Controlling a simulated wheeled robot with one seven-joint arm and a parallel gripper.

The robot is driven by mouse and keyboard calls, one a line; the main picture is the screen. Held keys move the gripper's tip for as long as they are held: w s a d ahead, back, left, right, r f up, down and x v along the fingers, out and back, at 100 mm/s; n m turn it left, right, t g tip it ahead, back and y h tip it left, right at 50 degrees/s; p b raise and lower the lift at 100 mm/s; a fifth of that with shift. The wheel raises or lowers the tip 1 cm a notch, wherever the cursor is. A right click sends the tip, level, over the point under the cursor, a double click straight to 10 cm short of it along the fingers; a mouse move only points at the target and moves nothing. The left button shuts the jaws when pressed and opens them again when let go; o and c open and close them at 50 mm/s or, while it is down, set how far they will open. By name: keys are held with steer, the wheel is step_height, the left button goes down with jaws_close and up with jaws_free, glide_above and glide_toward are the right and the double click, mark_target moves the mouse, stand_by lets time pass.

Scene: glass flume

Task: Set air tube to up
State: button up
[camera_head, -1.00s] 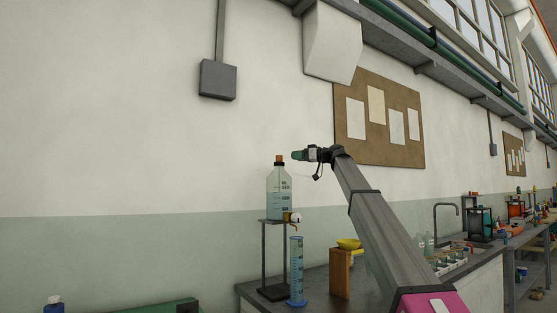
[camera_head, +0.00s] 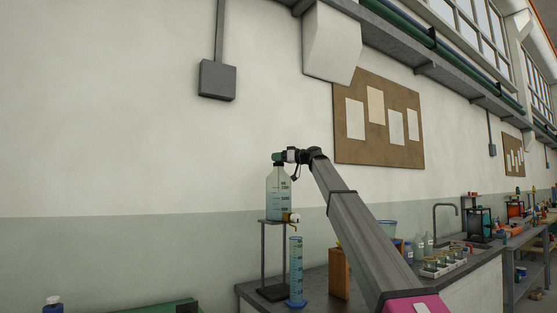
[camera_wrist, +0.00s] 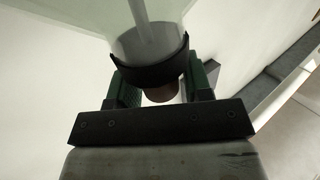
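A clear bottle (camera_head: 279,200) with graduation marks and pale blue liquid stands upright on a stand. My gripper (camera_head: 279,157) is level with its top and hides the orange-brown stopper in the head view. In the wrist view the stopper (camera_wrist: 162,93) shows between the two green fingers of my gripper (camera_wrist: 162,90). A light gap shows beside the stopper, so the fingers look open around it, not closed on it. A pale straight tube (camera_wrist: 141,20) shows through the clear bottle (camera_wrist: 100,20); I take it as the air tube. A dark curved band crosses below it.
The bottle's small tap (camera_head: 294,218) points right. A tall blue measuring cylinder (camera_head: 296,270) stands below it, beside the dark stand (camera_head: 263,262). A wooden block (camera_head: 339,272) is to the right.

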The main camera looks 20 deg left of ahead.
jaws_close()
steer(key=shift+r, duration=1.75)
steer(key=shift+o, duration=2.1)
jaws_free()
steer(key=s+d, duration=0.1)
steer(key=d, duration=0.9)
steer(key=shift+d, duration=0.4)
steer(key=shift+s, duration=0.1)
